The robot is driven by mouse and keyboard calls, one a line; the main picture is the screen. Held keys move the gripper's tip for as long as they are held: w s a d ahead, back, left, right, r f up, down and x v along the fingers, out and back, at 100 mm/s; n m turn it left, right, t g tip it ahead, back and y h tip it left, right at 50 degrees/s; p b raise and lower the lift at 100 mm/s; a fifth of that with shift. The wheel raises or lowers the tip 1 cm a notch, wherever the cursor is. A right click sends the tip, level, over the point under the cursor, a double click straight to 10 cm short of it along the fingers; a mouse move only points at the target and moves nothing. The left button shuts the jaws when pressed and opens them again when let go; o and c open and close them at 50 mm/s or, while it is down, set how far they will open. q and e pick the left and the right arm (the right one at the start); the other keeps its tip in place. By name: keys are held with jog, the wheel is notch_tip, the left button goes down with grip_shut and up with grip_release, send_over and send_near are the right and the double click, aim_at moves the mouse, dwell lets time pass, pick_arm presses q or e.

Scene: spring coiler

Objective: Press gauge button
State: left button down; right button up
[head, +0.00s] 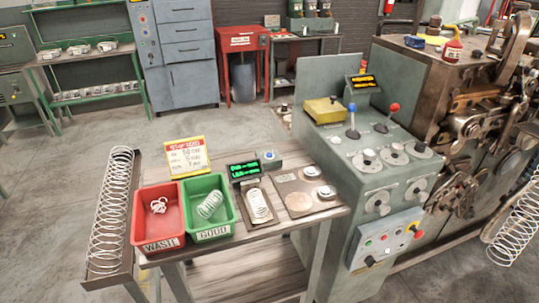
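A gauge with a black display and green text (244,170) stands on the bench, right of the green bin. A small grey box with a round blue-white button (268,155) stands just behind and right of that display. In front of the display a small spring (259,205) lies on a dark plate. To the right, a brownish plate (297,182) carries two round silver-white caps (312,171) and a round disc. I cannot read the display's text clearly. Neither of my grippers is in the head view, and nothing touches the button.
A red WASTE bin (158,242) and green GOOD bin (212,233) hold springs. A yellow-red sign (187,156) stands behind them. A long spring (110,210) lies in a trough at left. The green-grey console (372,262) with levers and knobs rises at right. Floor at left is clear.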

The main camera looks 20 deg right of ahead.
grip_shut()
dwell(1.4)
